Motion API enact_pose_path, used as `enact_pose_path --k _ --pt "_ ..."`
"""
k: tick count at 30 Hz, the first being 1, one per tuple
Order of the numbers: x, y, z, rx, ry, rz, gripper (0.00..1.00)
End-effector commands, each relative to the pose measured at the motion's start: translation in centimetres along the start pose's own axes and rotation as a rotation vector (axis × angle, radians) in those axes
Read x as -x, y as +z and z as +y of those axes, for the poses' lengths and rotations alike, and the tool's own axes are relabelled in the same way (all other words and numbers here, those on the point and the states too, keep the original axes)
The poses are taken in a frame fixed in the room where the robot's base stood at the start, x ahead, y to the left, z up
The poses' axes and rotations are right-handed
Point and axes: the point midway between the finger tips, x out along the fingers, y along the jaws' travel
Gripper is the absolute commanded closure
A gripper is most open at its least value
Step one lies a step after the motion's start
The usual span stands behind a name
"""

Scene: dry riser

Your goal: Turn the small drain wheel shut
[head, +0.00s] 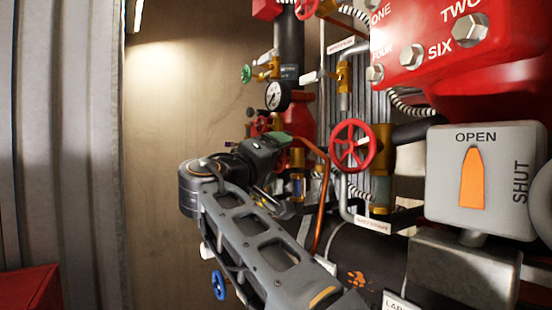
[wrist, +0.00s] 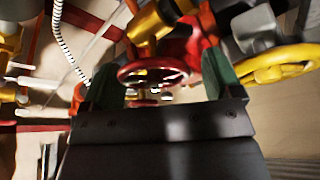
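A small red handwheel (wrist: 152,74) is in the middle of the wrist view, between the two green fingers of my gripper (wrist: 160,76). The fingers are apart, one on each side of the wheel. I cannot tell whether either finger touches its rim. No label that I can read marks it as the drain wheel. In the head view my gripper (head: 279,142) is at the pipework below the pressure gauge (head: 277,96). My wrist and arm hide much of the area around it there.
A larger red wheel (head: 354,146) is right of my gripper. A green wheel (head: 246,73) is above and a blue wheel (head: 219,285) below. A yellow wheel (wrist: 280,66) is close to the right finger. A copper pipe (head: 322,200) runs beside my arm. Open space lies left.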

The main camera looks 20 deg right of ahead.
Motion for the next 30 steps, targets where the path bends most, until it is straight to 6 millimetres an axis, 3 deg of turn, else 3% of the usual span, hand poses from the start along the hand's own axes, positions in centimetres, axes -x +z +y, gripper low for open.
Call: enact_pose_path --k 8,13,30 --pt "0.0 0.0 0.2 -0.002 0.002 0.001 0.10" --pt "1.2 0.0 0.0 -0.002 0.001 0.003 0.10" --pt "11.7 -0.1 -0.1 -0.002 0.000 0.005 0.10"
